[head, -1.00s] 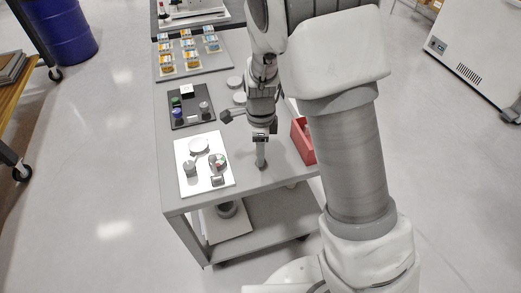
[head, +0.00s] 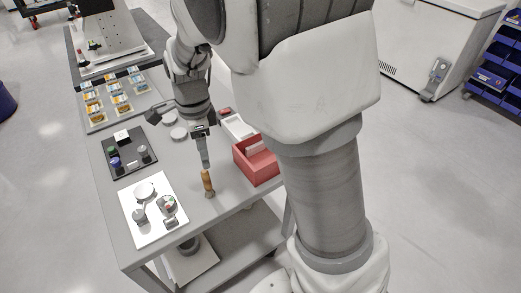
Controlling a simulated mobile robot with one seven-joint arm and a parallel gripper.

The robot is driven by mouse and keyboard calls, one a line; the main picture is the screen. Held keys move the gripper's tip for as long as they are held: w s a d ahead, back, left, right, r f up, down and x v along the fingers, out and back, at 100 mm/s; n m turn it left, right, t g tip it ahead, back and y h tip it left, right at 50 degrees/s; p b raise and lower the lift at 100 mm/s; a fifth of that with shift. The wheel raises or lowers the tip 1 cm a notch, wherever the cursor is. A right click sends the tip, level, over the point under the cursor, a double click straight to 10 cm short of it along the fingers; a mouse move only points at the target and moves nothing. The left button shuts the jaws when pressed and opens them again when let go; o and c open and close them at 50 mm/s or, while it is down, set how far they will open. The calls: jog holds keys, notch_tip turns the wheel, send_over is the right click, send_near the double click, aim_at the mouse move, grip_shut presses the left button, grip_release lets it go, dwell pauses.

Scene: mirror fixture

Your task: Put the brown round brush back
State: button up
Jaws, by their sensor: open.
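A small brown upright piece (head: 208,183), which looks like the brown round brush, is on the grey cart top near its front, with a grey end at its foot. My gripper (head: 205,167) points down from above, directly over or around its upper end. The jaws are open, but the gap between the fingers is too small to make out. I cannot tell whether the fingers touch the brush.
A red box (head: 257,162) stands close on the right. On the left are a white board (head: 135,207) with small round parts and a dark tray (head: 113,150) with small jars. Orange-and-white packs (head: 92,106) sit farther back. White discs (head: 178,132) lie behind my gripper.

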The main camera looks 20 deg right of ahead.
jog(key=s+d+r+n+t, duration=0.2)
jog(key=s+d+r+n, duration=0.4)
jog(key=s+r+n, duration=0.1)
jog(key=s+d+r+n+t, duration=0.3)
jog(key=s+d+r+n, duration=0.2)
jog(key=s+n, duration=0.5)
jog(key=shift+s+d+r, duration=0.35)
jog(key=shift+s+r, duration=0.2)
jog(key=shift+r, duration=0.4)
notch_tip(320, 180, up, 4)
jog(key=p, duration=0.3)
jog(key=shift+f+p, duration=0.15)
jog(key=shift+p, duration=0.2)
